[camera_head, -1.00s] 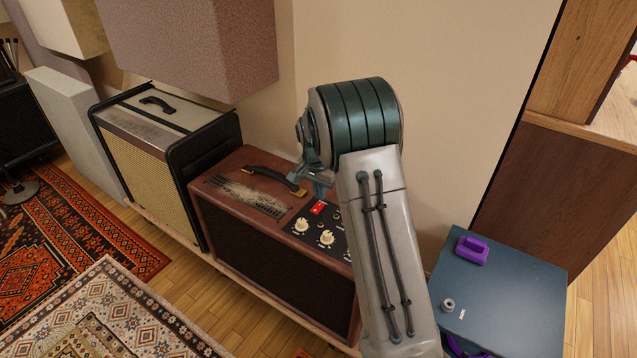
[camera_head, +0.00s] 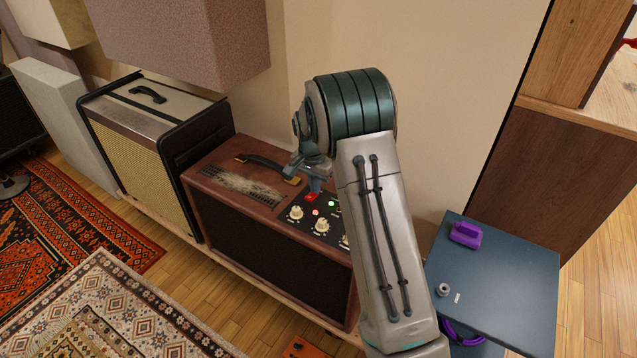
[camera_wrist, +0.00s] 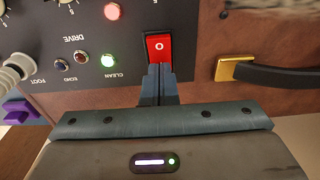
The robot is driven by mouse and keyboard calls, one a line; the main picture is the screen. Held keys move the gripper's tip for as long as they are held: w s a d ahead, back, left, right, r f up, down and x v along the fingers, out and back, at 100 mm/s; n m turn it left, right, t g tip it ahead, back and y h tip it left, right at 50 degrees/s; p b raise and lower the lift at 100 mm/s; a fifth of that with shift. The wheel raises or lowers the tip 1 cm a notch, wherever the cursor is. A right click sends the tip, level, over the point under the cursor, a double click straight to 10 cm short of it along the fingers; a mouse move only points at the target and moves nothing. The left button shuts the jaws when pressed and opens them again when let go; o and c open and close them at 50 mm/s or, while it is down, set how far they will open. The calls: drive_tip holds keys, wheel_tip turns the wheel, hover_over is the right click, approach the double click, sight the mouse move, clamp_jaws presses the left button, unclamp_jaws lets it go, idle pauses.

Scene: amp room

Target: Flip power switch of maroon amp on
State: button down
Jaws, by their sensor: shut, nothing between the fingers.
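The maroon amp (camera_head: 272,262) stands against the wall, with a black control panel on its top. Its red rocker power switch (camera_head: 310,197) is at the panel's left end in the head view. In the wrist view the red switch (camera_wrist: 158,47) shows a white mark, and the shut fingertips (camera_wrist: 158,72) touch or nearly touch its lower edge. My gripper (camera_head: 315,184) is shut and empty, pointing down at the switch. A red lamp (camera_wrist: 108,11) and a green CLEAN lamp (camera_wrist: 108,60) glow on the panel. My arm hides the panel's right end in the head view.
The amp's black handle (camera_head: 268,165) with brass mounts lies close beside the switch. Cream knobs (camera_head: 296,213) stand on the panel. A tan amp (camera_head: 150,150) is to the left, and a blue box (camera_head: 510,285) with a purple item is to the right. A large box hangs above.

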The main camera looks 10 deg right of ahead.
drive_tip(key=shift+s+a+r, duration=0.25)
drive_tip(key=shift+s+a, duration=0.3)
drive_tip(key=shift+a, duration=0.05)
wheel_tip(320, 180, up, 14)
drive_tip(key=w+d+p, duration=0.1)
drive_tip(key=p, duration=0.5)
drive_tip(key=shift+w+d, duration=0.15)
